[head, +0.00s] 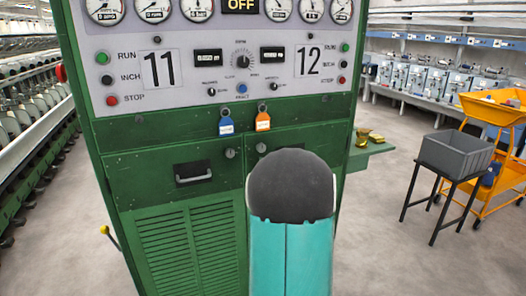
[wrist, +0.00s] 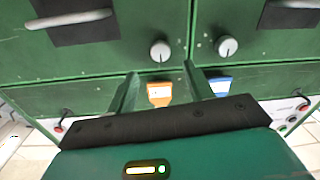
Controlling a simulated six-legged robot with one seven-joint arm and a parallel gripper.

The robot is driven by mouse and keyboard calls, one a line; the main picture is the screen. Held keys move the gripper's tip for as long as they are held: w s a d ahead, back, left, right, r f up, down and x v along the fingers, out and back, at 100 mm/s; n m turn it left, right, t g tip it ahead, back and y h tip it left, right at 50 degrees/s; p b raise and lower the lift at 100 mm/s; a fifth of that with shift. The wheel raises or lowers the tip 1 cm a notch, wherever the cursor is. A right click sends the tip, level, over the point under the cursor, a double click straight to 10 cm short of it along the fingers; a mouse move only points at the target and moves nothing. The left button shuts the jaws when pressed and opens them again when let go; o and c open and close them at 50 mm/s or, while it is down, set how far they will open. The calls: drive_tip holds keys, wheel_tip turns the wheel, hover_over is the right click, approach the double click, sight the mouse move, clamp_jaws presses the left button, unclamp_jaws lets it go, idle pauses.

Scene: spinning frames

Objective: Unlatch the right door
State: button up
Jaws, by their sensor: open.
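The green cabinet has two doors side by side. The right door's round latch knob (head: 261,147) shows just above my arm in the head view; my arm hides most of that door. The wrist view is upside down, so this knob (wrist: 160,51) is on the left there, beyond my fingertips and not touched. My gripper (wrist: 161,71) is open and empty, its two green fingers apart, pointing toward that knob. The left door's knob (head: 230,153) also shows in the wrist view (wrist: 227,46). The right door's pale handle (wrist: 70,19) is at upper left there.
An orange tag (head: 263,122) and a blue tag (head: 226,125) hang above the knobs. The control panel (head: 215,65) is above them. A small green side shelf (head: 372,148) juts out at right. A grey bin (head: 456,155) on a black stand is farther right. The floor between is clear.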

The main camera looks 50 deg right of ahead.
drive_tip(key=x, duration=0.7)
drive_tip(key=shift+w, duration=0.25)
drive_tip(key=shift+d, duration=0.1)
clamp_jaws()
